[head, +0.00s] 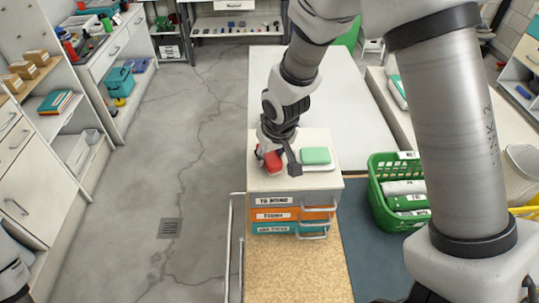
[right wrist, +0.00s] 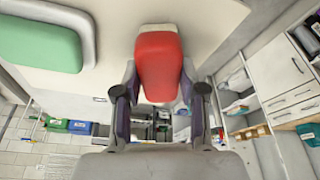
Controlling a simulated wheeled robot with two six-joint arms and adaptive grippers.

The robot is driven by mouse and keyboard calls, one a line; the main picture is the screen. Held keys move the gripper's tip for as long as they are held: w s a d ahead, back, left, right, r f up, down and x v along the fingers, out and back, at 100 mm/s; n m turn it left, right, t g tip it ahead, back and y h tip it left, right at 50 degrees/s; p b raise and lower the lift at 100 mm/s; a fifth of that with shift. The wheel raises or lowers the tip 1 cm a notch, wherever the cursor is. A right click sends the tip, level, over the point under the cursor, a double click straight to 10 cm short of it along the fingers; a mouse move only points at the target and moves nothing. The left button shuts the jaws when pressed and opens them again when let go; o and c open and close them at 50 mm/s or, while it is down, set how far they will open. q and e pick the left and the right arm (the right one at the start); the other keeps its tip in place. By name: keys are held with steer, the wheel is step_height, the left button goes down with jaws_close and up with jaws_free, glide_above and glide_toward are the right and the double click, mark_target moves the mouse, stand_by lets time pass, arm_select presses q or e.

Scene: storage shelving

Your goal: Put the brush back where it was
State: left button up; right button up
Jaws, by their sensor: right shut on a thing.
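My right gripper (head: 279,159) is over the white top of a small drawer unit (head: 261,183). It is shut on a red block-shaped thing with a pale underside, which I take to be the brush (head: 272,163). In the right wrist view the red brush (right wrist: 160,62) sits between the two fingers of the gripper (right wrist: 160,95), close to the white top. I cannot tell whether it touches the top. A similar green block (head: 315,156) lies on a white base to its right; it also shows in the right wrist view (right wrist: 40,38). My left gripper's fingers are not visible.
A green basket (head: 376,205) with packets stands to the right. A long white table (head: 340,95) extends behind. Shelving (head: 60,85) lines the left, with open floor (head: 190,130) between.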

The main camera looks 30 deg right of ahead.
steer(key=shift+s+f, duration=0.1)
steer(key=shift+f, duration=0.05)
steer(key=o, duration=1.2)
steer(key=shift+s+a, duration=0.1)
steer(key=shift+s, duration=0.05)
steer(key=shift+w, duration=0.2)
steer(key=shift+r, duration=0.4)
steer(key=v, duration=1.1)
steer(key=shift+s+r, duration=0.3)
steer(key=shift+r, duration=0.05)
